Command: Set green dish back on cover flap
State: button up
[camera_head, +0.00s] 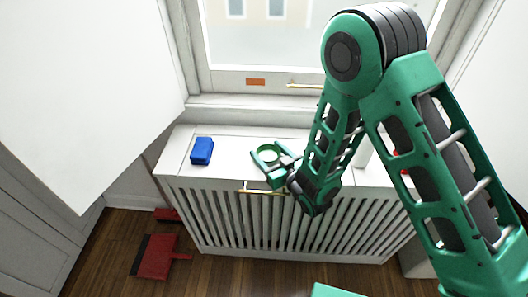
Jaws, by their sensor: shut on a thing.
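The green dish (267,152) is small and round, over the white top of the slatted cover below the window. My gripper (270,162) reaches in from the right and is shut on the dish. The green of both runs together, so the fingertips are hard to make out. The cover flap (230,172) appears to be part of the flat white top, with a brass handle (262,190) at its front edge. I cannot tell whether the dish touches the top. My arm hides much of the right side of the cover.
A blue box (202,151) stands on the top at the left. A red object (397,155) shows partly behind my arm. A red dustpan-like thing (155,257) lies on the wooden floor. The window with its brass handle (305,86) is behind. Bare top lies between box and dish.

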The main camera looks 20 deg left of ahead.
jog(key=o, duration=1.4)
jog(key=shift+c, duration=0.2)
jog(key=shift+s+d, duration=0.25)
jog(key=shift+d, duration=0.15)
jog(key=v, duration=1.1)
jog(key=shift+a, duration=0.15)
jog(key=shift+s+a+r, duration=0.15)
jog(key=shift+s+a, duration=0.05)
jog(key=shift+w+d, duration=0.15)
jog(key=shift+w, duration=0.1)
